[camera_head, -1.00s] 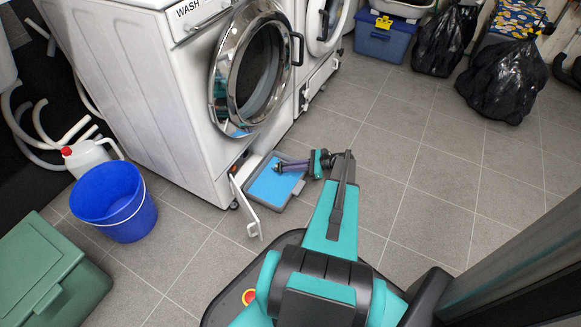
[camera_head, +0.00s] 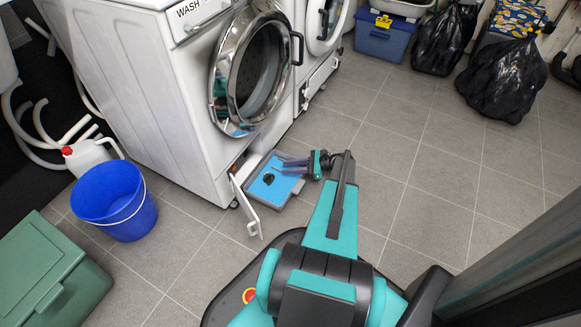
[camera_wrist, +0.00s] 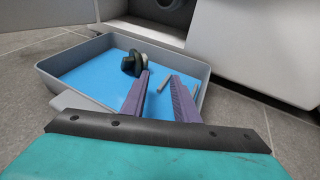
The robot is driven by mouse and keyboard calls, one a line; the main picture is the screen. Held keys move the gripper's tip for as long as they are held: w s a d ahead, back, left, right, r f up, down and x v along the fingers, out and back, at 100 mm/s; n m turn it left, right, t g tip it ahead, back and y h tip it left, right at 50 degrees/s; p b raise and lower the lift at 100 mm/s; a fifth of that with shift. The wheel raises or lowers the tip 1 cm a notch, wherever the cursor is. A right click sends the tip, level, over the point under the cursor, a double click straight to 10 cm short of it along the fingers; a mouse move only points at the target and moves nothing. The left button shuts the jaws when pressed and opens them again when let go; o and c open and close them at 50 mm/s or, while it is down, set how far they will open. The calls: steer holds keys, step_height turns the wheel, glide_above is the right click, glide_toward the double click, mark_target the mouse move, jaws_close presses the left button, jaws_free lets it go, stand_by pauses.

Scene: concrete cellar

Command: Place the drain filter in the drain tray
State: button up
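The drain filter (camera_head: 268,178) is a small dark piece, and it lies on the blue floor of the drain tray (camera_head: 284,201). In the wrist view the filter (camera_wrist: 131,64) shows a dark knob and a greyish part, just beyond my left fingertip. I cannot tell whether they touch. The tray (camera_wrist: 68,54) has grey walls and stands on the tiles before the washing machine. My gripper (camera_head: 281,163) is open over the tray, its purple fingers apart with no object held. It also shows in the wrist view (camera_wrist: 160,77).
Small thin pale pieces (camera_wrist: 165,85) show near my fingers in the tray. The washing machine (camera_head: 190,120) has its round door (camera_head: 222,75) and low flap (camera_head: 243,207) open. A blue bucket (camera_head: 117,205) and green box (camera_head: 45,275) stand left.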

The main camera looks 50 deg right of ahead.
steer(key=shift+r, duration=0.2)
steer(key=shift+r, duration=0.2)
steer(key=p+v, duration=0.4)
steer(key=v, duration=0.6)
steer(key=shift+s+d+r, duration=0.2)
steer(key=shift+d+r, duration=0.05)
steer(key=shift+r, duration=0.05)
steer(key=shift+s+d+r+p, duration=0.1)
steer(key=shift+s+d+p, duration=0.25)
steer(key=shift+s, duration=0.25)
